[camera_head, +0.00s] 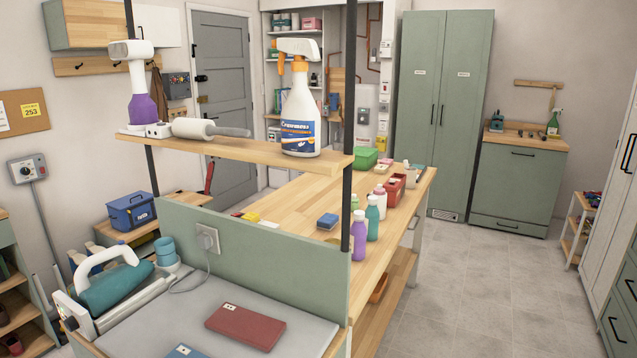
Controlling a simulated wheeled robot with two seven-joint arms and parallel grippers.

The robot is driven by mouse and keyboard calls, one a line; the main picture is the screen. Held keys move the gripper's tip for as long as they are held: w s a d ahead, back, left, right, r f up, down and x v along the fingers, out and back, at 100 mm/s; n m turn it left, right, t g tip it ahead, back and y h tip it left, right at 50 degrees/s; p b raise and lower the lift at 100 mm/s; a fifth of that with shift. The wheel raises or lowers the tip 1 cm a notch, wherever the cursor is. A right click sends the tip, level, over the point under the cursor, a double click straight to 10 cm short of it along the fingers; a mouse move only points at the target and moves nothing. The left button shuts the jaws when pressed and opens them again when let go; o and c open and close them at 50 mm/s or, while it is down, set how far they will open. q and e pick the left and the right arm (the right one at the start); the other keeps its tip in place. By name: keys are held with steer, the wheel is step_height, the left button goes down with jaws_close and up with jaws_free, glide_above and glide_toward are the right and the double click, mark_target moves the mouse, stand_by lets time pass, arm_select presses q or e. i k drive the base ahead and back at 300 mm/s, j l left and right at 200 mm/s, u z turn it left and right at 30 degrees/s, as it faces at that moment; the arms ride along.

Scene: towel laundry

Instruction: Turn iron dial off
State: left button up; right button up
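A teal iron (118,287) with a white looped handle rests at the lower left, on or against a long pale holder beside the grey board. A pale panel (75,313) at the near end of the holder bears a small round knob (71,323), which looks like a dial. Its setting is too small to read. A cord runs from near the iron to a wall-type socket (207,240) on the green back panel. Neither of my grippers shows in this view.
A shelf (240,151) above holds a spray bottle (300,118), a lint roller (205,129) and a purple-and-white device (139,88). Another dial box (27,169) hangs on the left wall.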

mark_target(70, 324)
steer(key=u, duration=1.35)
